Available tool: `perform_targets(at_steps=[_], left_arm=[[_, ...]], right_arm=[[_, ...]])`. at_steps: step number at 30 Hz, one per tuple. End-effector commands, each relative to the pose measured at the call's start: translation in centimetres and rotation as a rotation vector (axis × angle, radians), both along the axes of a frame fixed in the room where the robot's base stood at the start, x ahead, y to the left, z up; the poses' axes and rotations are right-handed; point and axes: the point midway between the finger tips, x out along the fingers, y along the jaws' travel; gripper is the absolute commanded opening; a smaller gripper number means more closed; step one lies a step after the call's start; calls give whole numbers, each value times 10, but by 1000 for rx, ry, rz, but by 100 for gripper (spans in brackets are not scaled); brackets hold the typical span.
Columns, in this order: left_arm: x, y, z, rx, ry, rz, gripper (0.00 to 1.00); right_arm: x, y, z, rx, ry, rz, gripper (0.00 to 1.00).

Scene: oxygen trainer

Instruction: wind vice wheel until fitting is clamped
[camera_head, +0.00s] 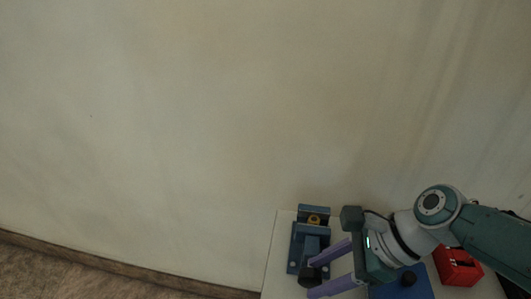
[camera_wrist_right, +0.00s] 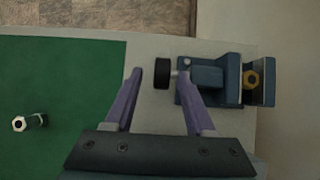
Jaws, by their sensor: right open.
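The blue-grey vice (camera_head: 296,252) stands near the left edge of the table, and it also shows in the right wrist view (camera_wrist_right: 212,78). A brass hexagonal fitting (camera_head: 314,220) sits between its jaws and shows in the wrist view (camera_wrist_right: 251,79); whether both jaws touch it is unclear. The black vice wheel (camera_wrist_right: 162,77) is at the vice's near end, also in the head view (camera_head: 307,274). My right gripper (camera_head: 312,278) is open, its purple fingers on either side of the wheel with visible gaps in the wrist view (camera_wrist_right: 160,74). My left gripper is not in view.
A red box (camera_head: 457,266) and a blue block with a black knob (camera_head: 405,284) stand to the right on the pale table (camera_head: 280,245). The wrist view shows a green mat (camera_wrist_right: 70,85) with a metal hexagonal part (camera_wrist_right: 30,122). A bare wall rises behind.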

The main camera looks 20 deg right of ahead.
Motion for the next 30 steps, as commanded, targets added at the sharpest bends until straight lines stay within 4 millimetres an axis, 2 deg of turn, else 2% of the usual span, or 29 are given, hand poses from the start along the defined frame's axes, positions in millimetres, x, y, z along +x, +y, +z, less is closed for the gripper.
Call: perform_targets(at_steps=[1,6,9,15,26,29,30], left_arm=[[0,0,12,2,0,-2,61],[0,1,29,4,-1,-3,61],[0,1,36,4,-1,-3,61],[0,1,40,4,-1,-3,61],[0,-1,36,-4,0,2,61],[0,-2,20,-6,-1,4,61],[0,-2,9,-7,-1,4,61]], right_arm=[[-4,-6,14,-2,0,-1,55],[-14,-23,43,-1,0,1,55],[-20,-32,56,-1,0,1,55],[-25,-41,69,1,0,1,55],[-22,-39,69,-5,-14,27,55],[-3,-27,72,-51,-109,208,55],[8,-18,75,-87,-177,341,55]])
